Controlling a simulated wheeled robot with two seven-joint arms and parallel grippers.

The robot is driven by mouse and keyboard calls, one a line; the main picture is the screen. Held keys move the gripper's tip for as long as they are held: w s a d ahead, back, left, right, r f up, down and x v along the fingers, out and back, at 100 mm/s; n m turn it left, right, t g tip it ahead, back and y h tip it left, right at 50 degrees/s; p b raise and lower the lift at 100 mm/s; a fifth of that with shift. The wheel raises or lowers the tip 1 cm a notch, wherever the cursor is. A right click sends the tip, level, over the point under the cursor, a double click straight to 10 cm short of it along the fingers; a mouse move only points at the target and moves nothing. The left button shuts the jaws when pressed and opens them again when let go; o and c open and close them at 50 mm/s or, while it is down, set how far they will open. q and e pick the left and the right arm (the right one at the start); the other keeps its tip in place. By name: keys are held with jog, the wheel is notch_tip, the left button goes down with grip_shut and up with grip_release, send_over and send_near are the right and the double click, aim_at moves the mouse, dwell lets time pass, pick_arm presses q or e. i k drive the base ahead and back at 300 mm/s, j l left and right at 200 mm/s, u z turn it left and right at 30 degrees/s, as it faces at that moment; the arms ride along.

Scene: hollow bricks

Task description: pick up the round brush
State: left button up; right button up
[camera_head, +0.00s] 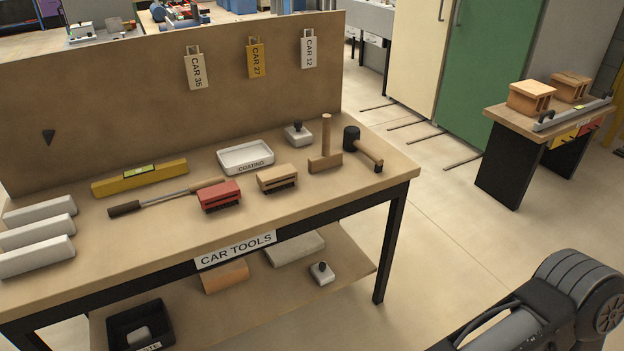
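I cannot make out a clearly round brush in the head view. Two block-shaped brushes with dark bristles lie on the workbench (330,208): a red brush (219,195) and a wooden brush (277,178) to its right. A similar pale block with a dark knob (321,272) sits on the lower shelf. My arm shows at the bottom right, on the floor side of the bench, but its gripper is outside the picture. My other gripper is also out of view.
The bench also holds a white coating tray (245,158), a yellow level (140,178), a long dark-handled tool (125,209), a wooden mallet (326,160), a black-headed mallet (352,138) and pale bars (37,232). A back panel (120,90) rises behind. Open floor lies right.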

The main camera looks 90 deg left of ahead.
aim_at(118, 209)
jog(key=l+u, duration=0.1)
jog(key=u, duration=3.7)
jog(key=i+u, duration=0.2)
